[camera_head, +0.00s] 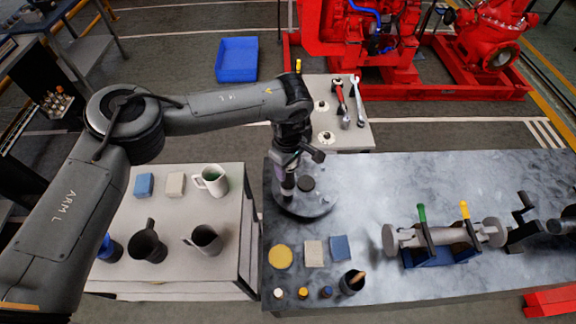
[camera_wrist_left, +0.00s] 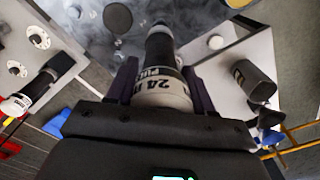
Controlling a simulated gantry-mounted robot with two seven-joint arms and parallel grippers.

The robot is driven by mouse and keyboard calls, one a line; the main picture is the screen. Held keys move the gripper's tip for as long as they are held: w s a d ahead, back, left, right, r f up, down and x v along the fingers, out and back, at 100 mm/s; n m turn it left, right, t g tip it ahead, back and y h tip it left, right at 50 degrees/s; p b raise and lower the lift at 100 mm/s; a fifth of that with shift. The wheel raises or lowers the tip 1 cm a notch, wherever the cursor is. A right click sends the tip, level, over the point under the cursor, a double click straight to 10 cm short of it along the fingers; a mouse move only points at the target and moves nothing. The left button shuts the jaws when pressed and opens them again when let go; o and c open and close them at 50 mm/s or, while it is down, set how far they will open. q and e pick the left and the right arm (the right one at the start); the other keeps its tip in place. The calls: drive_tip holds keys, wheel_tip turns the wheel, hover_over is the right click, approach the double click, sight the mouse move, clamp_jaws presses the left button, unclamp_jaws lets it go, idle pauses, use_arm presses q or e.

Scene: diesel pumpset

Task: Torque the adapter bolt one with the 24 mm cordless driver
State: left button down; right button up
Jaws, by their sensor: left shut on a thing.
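My left gripper (camera_head: 290,164) is shut on the 24 mm cordless driver (camera_head: 288,183). In the left wrist view the driver (camera_wrist_left: 160,80) sits between the fingers, with a white band marked "24" and a dark nose pointing away from the wrist. It hangs over the left part of a round grey flange plate (camera_head: 318,209), which has a dark round piece (camera_head: 306,184) on it. That dark piece also shows in the left wrist view (camera_wrist_left: 117,18). Adapter bolt one cannot be made out, and whether the nose touches anything cannot be told. My right gripper is not in view.
The grey worktop (camera_head: 375,185) is clear right of the plate. A shaft on a blue stand (camera_head: 440,240) is farther right. Pads and small pots, including a black cup (camera_head: 352,282), line the front. A side table (camera_head: 225,255) holds mugs. Wrenches (camera_head: 357,100) lie behind.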

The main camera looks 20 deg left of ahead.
use_arm(q)
drive_tip(key=shift+f, duration=0.5)
drive_tip(key=shift+r, duration=0.15)
idle(0.8)
drive_tip(key=shift+f, duration=0.3)
idle(0.5)
drive_tip(key=shift+f, duration=0.1)
idle(0.7)
drive_tip(key=shift+r+p, duration=1.15)
drive_tip(key=shift+r, duration=0.8)
drive_tip(key=shift+r+p, duration=0.6)
drive_tip(key=shift+r, duration=0.3)
